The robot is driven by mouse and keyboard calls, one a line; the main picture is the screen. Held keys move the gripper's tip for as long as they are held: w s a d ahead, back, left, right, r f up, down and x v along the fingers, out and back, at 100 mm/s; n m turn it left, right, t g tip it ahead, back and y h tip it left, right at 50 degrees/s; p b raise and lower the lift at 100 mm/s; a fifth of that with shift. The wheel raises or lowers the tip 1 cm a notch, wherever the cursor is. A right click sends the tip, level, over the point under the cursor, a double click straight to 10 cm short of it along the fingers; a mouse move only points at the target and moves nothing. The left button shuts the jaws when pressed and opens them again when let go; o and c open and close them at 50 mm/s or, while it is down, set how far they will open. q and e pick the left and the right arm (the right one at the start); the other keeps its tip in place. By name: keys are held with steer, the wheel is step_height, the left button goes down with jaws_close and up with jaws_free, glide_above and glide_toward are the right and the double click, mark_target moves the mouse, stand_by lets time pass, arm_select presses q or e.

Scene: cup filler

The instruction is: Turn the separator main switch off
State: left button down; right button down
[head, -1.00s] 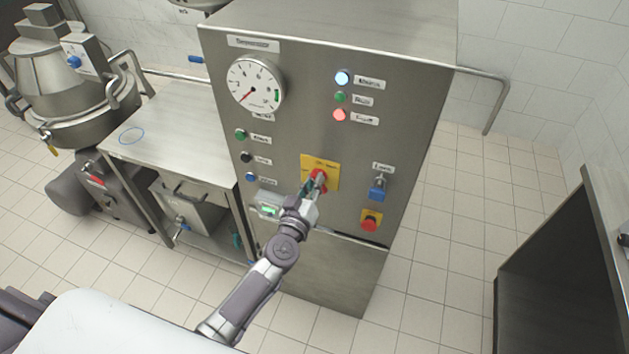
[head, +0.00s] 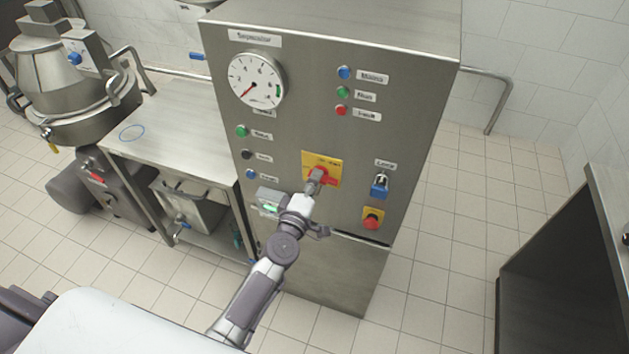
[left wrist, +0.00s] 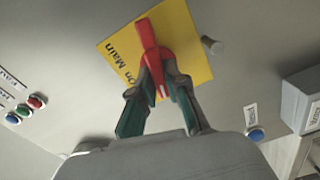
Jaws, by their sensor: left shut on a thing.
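The separator cabinet (head: 300,130) is a steel panel with a gauge, lamps and buttons. Its main switch is a red rotary handle (head: 328,173) on a yellow plate (head: 329,160), low in the middle of the panel. My left gripper (head: 315,181) is shut on the red handle and partly covers it. In the left wrist view, the fingers (left wrist: 158,85) close on the lower part of the red handle (left wrist: 150,48), in front of the yellow plate (left wrist: 190,50). The Mains lamp (head: 344,73) is dull blue and the Fault lamp (head: 341,110) dull red. My right gripper is not seen.
A padlock-like blue part (head: 379,188) and a red emergency button (head: 371,220) on yellow sit right of the switch. A steel table (head: 165,120) stands left of the cabinet, and a dark-sided unit (head: 560,260) at the right. Tiled floor is clear between.

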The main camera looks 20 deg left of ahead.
arm_select(q)
steer(key=shift+f+n, duration=0.1)
steer(key=shift+n, duration=1)
steer(key=c, duration=1.2)
jaws_free()
steer(key=s, duration=1.2)
steer(key=shift+a, duration=0.25)
steer(key=shift+f, duration=0.1)
